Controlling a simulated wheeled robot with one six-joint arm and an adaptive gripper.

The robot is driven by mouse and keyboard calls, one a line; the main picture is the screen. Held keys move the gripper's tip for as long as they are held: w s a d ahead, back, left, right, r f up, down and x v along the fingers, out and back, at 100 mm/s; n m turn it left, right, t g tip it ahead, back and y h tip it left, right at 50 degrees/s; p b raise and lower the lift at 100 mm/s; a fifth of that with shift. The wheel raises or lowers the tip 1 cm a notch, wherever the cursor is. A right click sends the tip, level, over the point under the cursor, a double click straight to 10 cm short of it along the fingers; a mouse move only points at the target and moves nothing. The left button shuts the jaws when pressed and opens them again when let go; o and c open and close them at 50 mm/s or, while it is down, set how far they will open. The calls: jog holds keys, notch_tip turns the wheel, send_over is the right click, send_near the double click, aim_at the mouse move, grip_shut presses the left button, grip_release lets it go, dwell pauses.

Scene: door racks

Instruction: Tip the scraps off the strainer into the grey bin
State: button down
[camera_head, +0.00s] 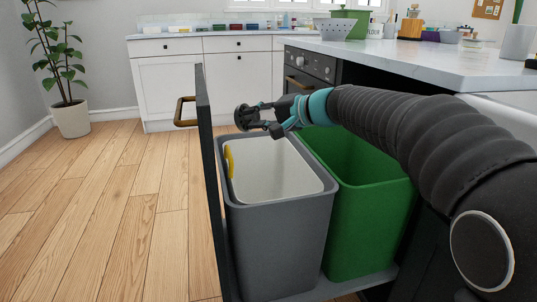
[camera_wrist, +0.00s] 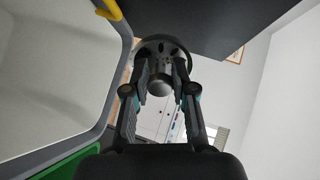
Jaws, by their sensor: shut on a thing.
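My gripper (camera_head: 262,117) is above the far end of the grey bin (camera_head: 284,240). It is shut on the strainer (camera_head: 242,118), a small dark round disc. In the wrist view, the strainer (camera_wrist: 161,45) is beyond the fingertips, with a grey knob between the fingers of my gripper (camera_wrist: 161,78). The disc looks tipped on edge, with small holes or specks near its rim. I cannot make out scraps on it. The grey bin has a pale inside and a yellow piece (camera_head: 229,160) at its left rim. The bin's rim also shows in the wrist view (camera_wrist: 112,88).
A green bin (camera_head: 370,215) stands right of the grey bin in the same pull-out. The dark door panel (camera_head: 209,190) with a brass handle (camera_head: 184,112) rises close on the left. A white counter (camera_head: 420,62) is at the right.

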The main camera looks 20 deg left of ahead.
jog(key=shift+d+y, duration=0.5)
jog(key=shift+y, duration=0.3)
jog(key=shift+d+m+t+y, duration=0.15)
jog(key=shift+m+t+y, duration=0.25)
jog(key=shift+y, duration=1.1)
dwell(0.8)
jog(key=shift+d+r+y, duration=0.1)
jog(key=shift+r+y, duration=0.25)
jog(key=shift+y, duration=0.05)
jog(key=shift+r+t+y, duration=0.4)
jog(key=shift+r+y, duration=0.05)
jog(key=shift+y, duration=0.05)
jog(key=shift+s+d+r+t+y, duration=0.1)
jog(key=shift+r+t+y, duration=0.45)
jog(key=shift+r, duration=0.8)
jog(key=shift+r+y, duration=0.35)
jog(key=shift+r, duration=0.35)
jog(key=shift+r+m+y, duration=0.3)
jog(key=shift+y, duration=0.1)
jog(key=shift+d+r+t, duration=0.1)
jog(key=shift+r+t, duration=0.15)
jog(key=shift+r, duration=0.3)
